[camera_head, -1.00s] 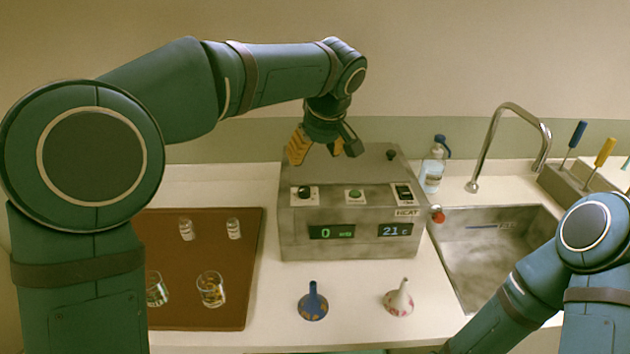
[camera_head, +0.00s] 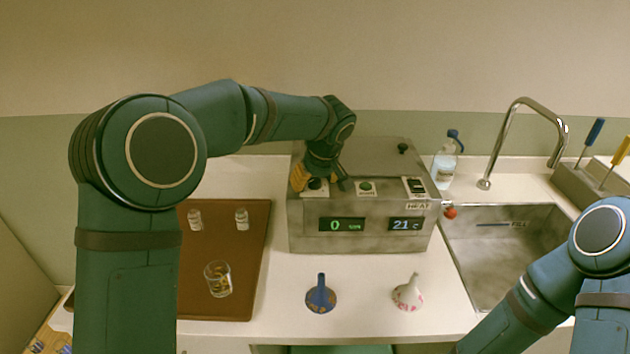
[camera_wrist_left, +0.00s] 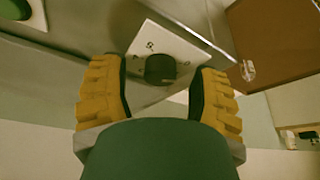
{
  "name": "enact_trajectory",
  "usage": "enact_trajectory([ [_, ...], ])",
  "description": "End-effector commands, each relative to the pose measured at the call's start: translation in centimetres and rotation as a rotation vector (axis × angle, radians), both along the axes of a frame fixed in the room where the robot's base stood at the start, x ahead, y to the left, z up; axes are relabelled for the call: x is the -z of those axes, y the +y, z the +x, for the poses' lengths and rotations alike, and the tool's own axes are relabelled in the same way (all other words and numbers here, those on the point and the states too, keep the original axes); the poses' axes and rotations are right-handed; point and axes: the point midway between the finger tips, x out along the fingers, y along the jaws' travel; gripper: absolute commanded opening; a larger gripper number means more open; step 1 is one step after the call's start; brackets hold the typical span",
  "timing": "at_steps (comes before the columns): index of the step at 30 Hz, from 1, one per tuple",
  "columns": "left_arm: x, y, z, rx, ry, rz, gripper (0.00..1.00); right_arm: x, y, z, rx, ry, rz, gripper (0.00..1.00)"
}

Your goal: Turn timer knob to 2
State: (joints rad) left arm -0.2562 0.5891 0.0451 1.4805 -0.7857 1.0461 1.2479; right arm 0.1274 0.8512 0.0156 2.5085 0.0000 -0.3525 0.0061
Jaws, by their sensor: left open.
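The grey machine (camera_head: 375,238) stands at the back of the counter, with a green "0" display and a "21 C" display on its front. The black timer knob (camera_wrist_left: 160,69) sits on a white plate (camera_wrist_left: 185,45) with small markings. In the head view the knob is mostly covered by my left gripper (camera_head: 319,186). In the left wrist view my left gripper (camera_wrist_left: 158,100) is open, its yellow-padded fingers on either side of the knob with a gap to each. The knob's pointer setting is too small to read. My right gripper is out of view.
A green button (camera_head: 366,187) and a black heat switch (camera_head: 415,187) share the machine's top. A brown tray (camera_head: 250,290) with glassware lies left, a sink (camera_head: 510,250) right.

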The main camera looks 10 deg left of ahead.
Motion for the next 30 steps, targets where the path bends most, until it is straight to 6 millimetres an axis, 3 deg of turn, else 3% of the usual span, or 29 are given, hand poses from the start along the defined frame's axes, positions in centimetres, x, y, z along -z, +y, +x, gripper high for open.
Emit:
enact_trajectory([
  [8, 0.1, 0.01, 0.03, 0.0, 0.0, 0.0, 0.63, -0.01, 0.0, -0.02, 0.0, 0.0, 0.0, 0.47],
  [12, 0.09, 0.01, 0.02, 0.0, 0.0, 0.0, 0.14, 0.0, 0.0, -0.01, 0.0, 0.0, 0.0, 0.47],
  [13, 0.09, 0.01, 0.02, 0.0, 0.0, 0.0, 0.04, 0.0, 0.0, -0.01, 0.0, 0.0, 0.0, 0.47],
  [14, 0.08, 0.01, 0.02, 0.0, 0.0, 0.0, 0.0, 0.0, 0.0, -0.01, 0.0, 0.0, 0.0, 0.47],
  [30, 0.11, 0.09, -0.03, 0.124, 0.0, -0.001, 0.0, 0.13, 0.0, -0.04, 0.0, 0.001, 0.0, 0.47],
])
